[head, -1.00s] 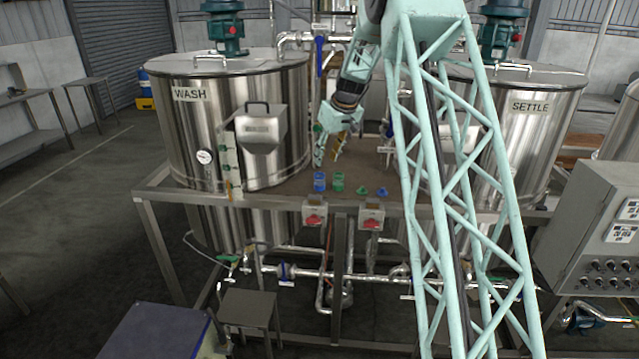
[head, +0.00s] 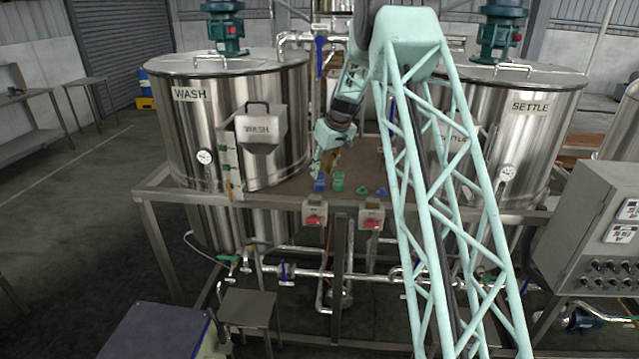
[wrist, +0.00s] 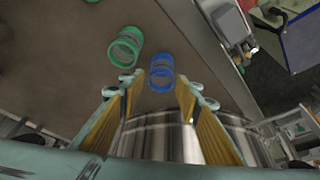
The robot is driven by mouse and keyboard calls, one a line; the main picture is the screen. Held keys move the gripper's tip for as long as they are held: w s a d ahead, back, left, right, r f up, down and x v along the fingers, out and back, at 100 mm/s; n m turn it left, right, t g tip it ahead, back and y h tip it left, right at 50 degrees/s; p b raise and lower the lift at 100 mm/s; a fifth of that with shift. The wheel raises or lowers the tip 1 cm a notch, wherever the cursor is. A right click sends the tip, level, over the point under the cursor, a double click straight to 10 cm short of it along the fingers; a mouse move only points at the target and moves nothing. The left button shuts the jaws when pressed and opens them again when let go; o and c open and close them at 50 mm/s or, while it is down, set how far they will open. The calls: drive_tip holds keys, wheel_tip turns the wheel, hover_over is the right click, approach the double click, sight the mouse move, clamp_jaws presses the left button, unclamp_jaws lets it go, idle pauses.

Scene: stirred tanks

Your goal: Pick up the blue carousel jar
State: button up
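The blue carousel jar (head: 319,185) stands near the front edge of the brown deck between the two tanks. In the wrist view the blue jar (wrist: 161,73) shows its open top, ahead of the fingertips and roughly in line with the gap between them. In the wrist view my gripper (wrist: 160,88) is open, with yellow-faced fingers on both sides and nothing held. I cannot tell if a finger touches the jar.
A green jar (head: 338,182) stands close to the right of the blue one; it also shows in the wrist view (wrist: 126,46). A green lid (head: 364,192) and a blue lid (head: 382,191) lie further right. The WASH tank (head: 180,130) stands close on the left.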

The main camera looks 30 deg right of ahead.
sight(320, 175)
drive_tip(key=shift+f, duration=0.15)
drive_tip(key=shift+x, duration=2.45)
drive_tip(key=shift+s+a, duration=0.1)
drive_tip(key=shift+a, duration=0.05)
drive_tip(key=shift+c, duration=0.2)
drive_tip(key=c, duration=0.6)
drive_tip(key=shift+o, duration=0.2)
drive_tip(key=shift+r, duration=4.95)
